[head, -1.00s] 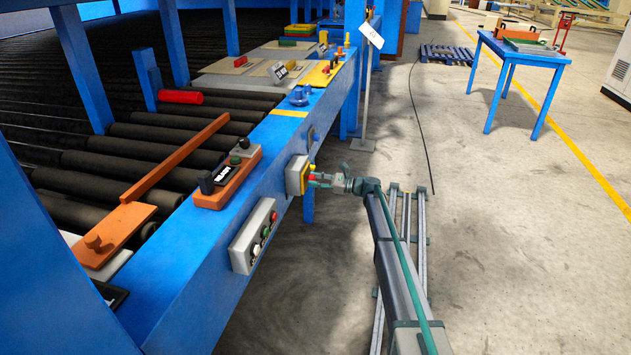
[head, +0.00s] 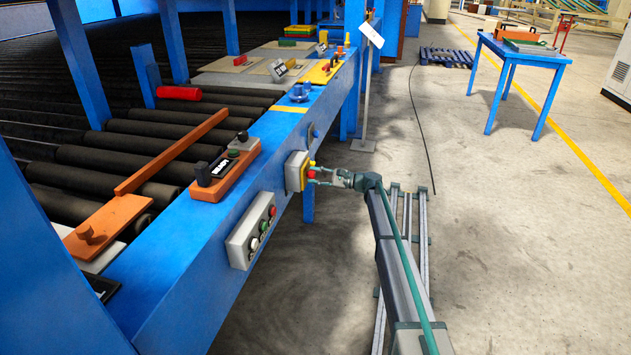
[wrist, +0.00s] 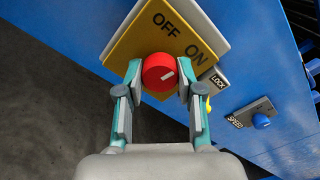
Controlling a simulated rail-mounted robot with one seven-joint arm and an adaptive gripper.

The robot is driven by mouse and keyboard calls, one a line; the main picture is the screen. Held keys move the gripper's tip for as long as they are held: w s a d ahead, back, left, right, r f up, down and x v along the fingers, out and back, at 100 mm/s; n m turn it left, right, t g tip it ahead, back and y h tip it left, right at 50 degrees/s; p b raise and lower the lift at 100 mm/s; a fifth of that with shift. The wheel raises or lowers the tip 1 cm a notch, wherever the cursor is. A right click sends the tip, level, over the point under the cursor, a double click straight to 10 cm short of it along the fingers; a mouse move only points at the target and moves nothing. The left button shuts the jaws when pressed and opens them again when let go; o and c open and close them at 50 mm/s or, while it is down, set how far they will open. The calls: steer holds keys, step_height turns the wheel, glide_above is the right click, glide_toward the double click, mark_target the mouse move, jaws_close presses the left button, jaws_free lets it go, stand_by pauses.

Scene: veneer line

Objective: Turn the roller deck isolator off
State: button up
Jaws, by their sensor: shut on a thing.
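The isolator is a yellow plate (wrist: 130,45) on a light grey box, marked OFF and ON, with a round red knob (wrist: 159,72).
A LOCK tag with a yellow piece (wrist: 208,103) is right of the plate. A blue SPEED knob (wrist: 261,121) is farther right. A grey button box (head: 250,232) is on the same beam, nearer. The floor to the right is mostly clear; a blue table (head: 520,48) stands far off.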

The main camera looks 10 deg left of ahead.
steer(key=n+b, duration=0.8)
steer(key=n, duration=0.3)
steer(key=shift+n+b, duration=0.3)
stand_by(0.3)
steer(key=o, duration=1.2)
steer(key=shift+c, duration=0.2)
steer(key=shift+d, duration=0.15)
steer(key=s+d, duration=0.1)
steer(key=d, duration=1)
steer(key=shift+s+d, duration=0.3)
steer(key=shift+s, duration=0.1)
steer(key=shift+r, duration=0.15)
